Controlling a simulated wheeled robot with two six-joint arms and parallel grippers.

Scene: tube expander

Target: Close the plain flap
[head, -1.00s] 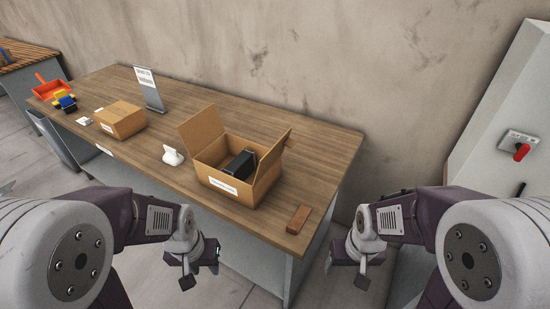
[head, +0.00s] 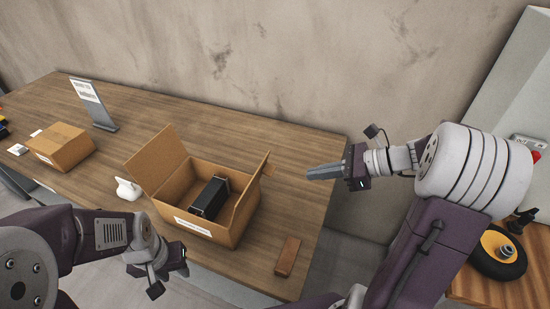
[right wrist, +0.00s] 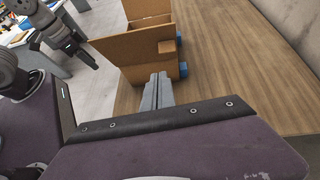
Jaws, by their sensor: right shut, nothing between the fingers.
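An open cardboard box (head: 188,226) stands on the wooden table with a black block (head: 210,198) inside. Its left flap (head: 160,160) stands up and leans outward. Its right flap (head: 250,190) stands up on the side facing my right gripper; a small brown tab (head: 269,169) shows at its edge. I cannot tell for sure which flap is the plain one. My right gripper (head: 312,174) is shut and empty, to the right of the right flap and apart from it. In the right wrist view its fingers (right wrist: 159,82) point toward the box (right wrist: 130,58). My left gripper (head: 182,256) hangs before the table's front edge; its jaws are unclear.
A brown block (head: 287,257) lies near the table's front right corner. A white object (head: 128,189) and a closed carton (head: 61,147) are left of the box. A sign stand (head: 95,105) is at the back. The table behind the box is clear.

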